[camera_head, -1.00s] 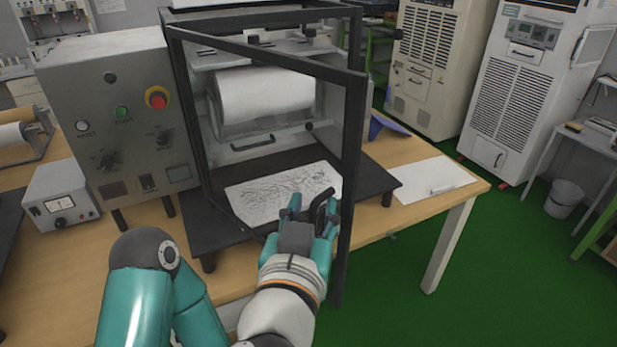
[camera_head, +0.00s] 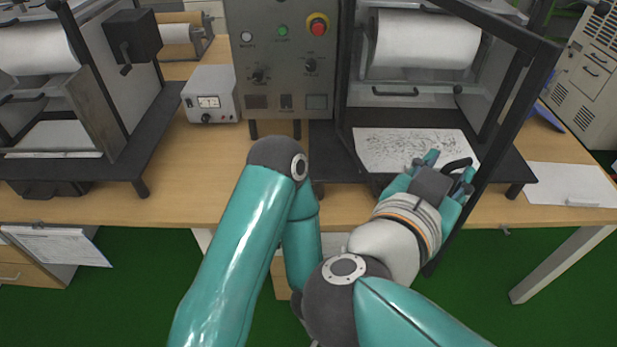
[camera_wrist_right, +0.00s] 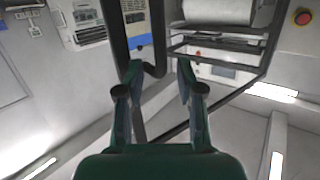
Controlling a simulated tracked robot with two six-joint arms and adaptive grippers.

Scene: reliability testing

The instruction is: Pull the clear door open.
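The clear door has a dark frame (camera_head: 527,92) and see-through panes. It stands partly swung out from the front of the machine, with its free edge towards me. A black curved handle (camera_head: 457,163) sits near that free edge. My right gripper (camera_head: 446,172) is at the handle. In the right wrist view its two fingers (camera_wrist_right: 157,72) are spread, with the dark handle (camera_wrist_right: 160,40) reaching between them and gaps beside it. I see no firm grip there.
A grey control box (camera_head: 287,88) with a red button stands left of the door. A white-roller machine (camera_head: 130,140) is at far left. A small meter box (camera_head: 210,95) sits between them. A paper sheet (camera_head: 555,181) lies right. Green floor is free in front.

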